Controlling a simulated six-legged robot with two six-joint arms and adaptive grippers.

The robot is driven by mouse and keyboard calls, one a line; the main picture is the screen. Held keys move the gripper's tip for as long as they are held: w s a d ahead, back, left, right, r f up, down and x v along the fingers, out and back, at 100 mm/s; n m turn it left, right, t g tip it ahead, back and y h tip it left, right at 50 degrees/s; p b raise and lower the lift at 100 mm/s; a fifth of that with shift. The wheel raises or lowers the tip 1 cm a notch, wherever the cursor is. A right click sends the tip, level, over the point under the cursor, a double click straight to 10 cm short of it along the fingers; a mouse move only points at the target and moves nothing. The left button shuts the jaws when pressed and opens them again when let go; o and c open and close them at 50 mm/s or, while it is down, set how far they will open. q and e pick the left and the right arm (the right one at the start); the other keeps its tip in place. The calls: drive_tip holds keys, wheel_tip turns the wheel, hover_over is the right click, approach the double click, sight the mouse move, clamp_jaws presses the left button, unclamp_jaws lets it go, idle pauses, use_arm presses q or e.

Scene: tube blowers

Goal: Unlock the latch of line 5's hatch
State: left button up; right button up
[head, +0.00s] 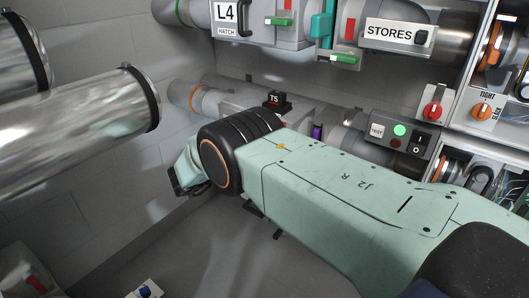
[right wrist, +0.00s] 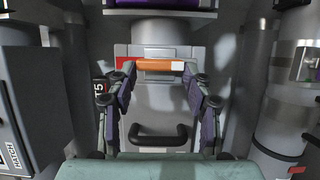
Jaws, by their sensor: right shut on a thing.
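In the right wrist view, my right gripper (right wrist: 160,72) has its two fingers at either end of an orange latch bar (right wrist: 158,65) with a white end, and is shut on it. The latch lies across the upper part of a grey hatch (right wrist: 160,103). A red patch (right wrist: 122,64) shows just left of it. The hatch's black handle (right wrist: 161,137) is below the latch, between the fingers. In the head view my right arm covers the hatch and latch. My left gripper is not in view.
A black T5 box (head: 275,100) sits on the pipe behind my right arm. The L4 hatch (head: 262,22) and its pipe are above. A TEST panel (head: 398,135) and a red knob (head: 433,109) are at right. Large metal pipes (head: 75,122) fill the left.

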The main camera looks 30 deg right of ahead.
idle(0.3)
drive_tip(key=o, duration=1.2)
drive_tip(key=shift+c, duration=0.2)
drive_tip(key=shift+a, duration=0.1)
drive_tip(key=a, duration=1.1)
drive_tip(key=shift+a, duration=0.4)
